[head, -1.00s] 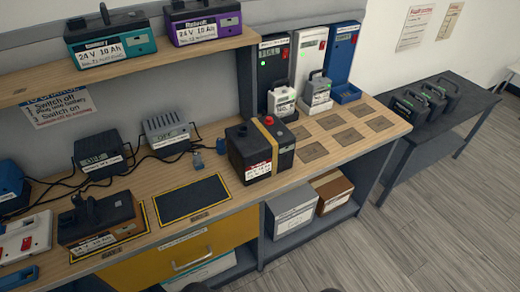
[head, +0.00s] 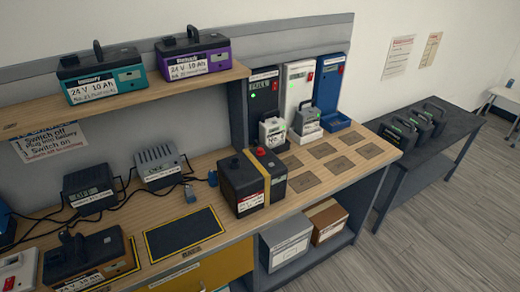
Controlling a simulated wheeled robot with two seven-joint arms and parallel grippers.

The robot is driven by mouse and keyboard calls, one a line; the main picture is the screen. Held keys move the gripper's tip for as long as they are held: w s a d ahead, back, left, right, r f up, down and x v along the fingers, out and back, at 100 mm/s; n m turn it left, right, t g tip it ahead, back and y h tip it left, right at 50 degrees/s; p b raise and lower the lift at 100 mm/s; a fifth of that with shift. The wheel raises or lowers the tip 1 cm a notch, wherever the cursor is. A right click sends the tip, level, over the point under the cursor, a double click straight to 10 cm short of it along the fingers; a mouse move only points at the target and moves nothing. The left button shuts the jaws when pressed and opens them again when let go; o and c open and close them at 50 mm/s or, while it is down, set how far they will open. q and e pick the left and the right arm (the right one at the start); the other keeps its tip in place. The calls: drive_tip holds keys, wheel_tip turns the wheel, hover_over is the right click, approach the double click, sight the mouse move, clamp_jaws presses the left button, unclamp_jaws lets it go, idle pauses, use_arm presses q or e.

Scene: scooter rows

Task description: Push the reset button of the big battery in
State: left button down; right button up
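The big battery (head: 252,182) is a dark block with a yellow strap over its middle. It stands upright on the wooden workbench (head: 330,197), right of an empty black mat with a yellow border (head: 184,232). A red cap (head: 259,151) and a dark cap (head: 234,163) sit on its top. A white label is on its front face. I cannot make out which part is the reset button. Neither of my grippers is in view.
Two chargers (head: 90,187) with cables stand left of the battery. A dark battery (head: 86,258) sits on another mat at the front left. Tall charging units (head: 299,88) stand behind. Teal (head: 101,77) and purple (head: 193,53) batteries sit on the shelf.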

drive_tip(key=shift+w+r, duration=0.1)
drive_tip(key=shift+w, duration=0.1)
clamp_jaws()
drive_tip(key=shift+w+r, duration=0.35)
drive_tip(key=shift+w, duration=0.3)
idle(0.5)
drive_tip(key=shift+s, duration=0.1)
